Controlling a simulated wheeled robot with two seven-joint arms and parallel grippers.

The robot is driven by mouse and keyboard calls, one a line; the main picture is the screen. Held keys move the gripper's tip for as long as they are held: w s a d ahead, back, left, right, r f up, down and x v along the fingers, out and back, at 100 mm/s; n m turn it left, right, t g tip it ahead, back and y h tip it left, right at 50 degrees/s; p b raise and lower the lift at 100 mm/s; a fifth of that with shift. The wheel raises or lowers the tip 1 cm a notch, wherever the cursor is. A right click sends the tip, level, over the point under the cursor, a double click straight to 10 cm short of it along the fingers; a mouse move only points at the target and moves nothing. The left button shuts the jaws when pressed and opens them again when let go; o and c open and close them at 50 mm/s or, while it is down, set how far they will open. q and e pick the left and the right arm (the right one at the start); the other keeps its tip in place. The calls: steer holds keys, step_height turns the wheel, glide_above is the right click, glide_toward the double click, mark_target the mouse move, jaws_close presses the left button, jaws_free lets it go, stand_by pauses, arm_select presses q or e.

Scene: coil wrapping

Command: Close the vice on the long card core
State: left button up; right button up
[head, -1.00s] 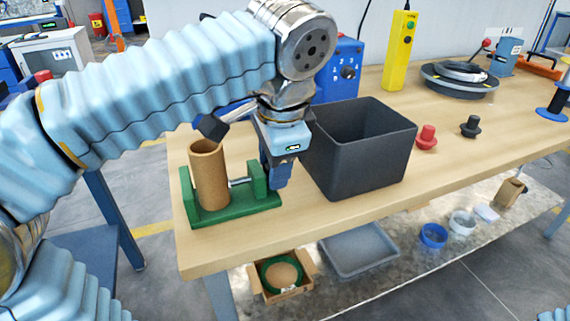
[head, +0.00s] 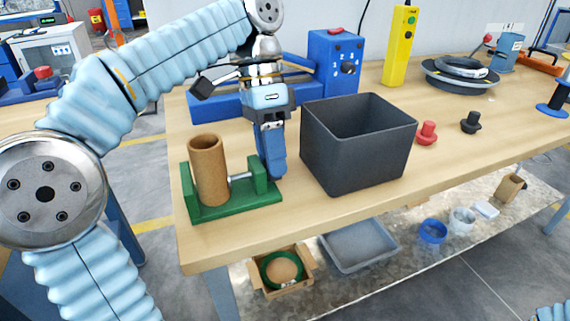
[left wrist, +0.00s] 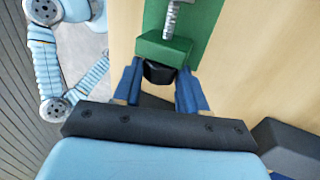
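The long card core (head: 209,172), a brown tube, stands upright in the green vice (head: 235,206) at the table's near left. A metal screw (head: 240,177) runs from beside the core to the vice's right end block (head: 258,177); it also shows in the left wrist view (left wrist: 171,18). Whether a jaw touches the core is hidden. My left gripper (head: 275,172) points down at the vice's right end. My right gripper is out of view.
A dark open bin (head: 352,170) stands close right of my left gripper. A blue control box (head: 334,65) and a yellow box (head: 399,47) stand behind. Red (head: 427,133) and black (head: 471,123) knobbed pieces lie right of the bin. The table's front edge is near the vice.

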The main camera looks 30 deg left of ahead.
arm_select(q)
steer(key=shift+o, duration=0.8)
steer(key=shift+s+d+t+y+b, duration=0.1)
steer(key=shift+d+t+y+b, duration=0.1)
steer(key=shift+t+y+b, duration=0.2)
steer(key=shift+s+d+t+y, duration=0.15)
steer(key=shift+t+y, duration=0.35)
steer(key=shift+y, duration=0.1)
steer(key=shift+t+y, duration=0.3)
steer(key=shift+r, duration=0.1)
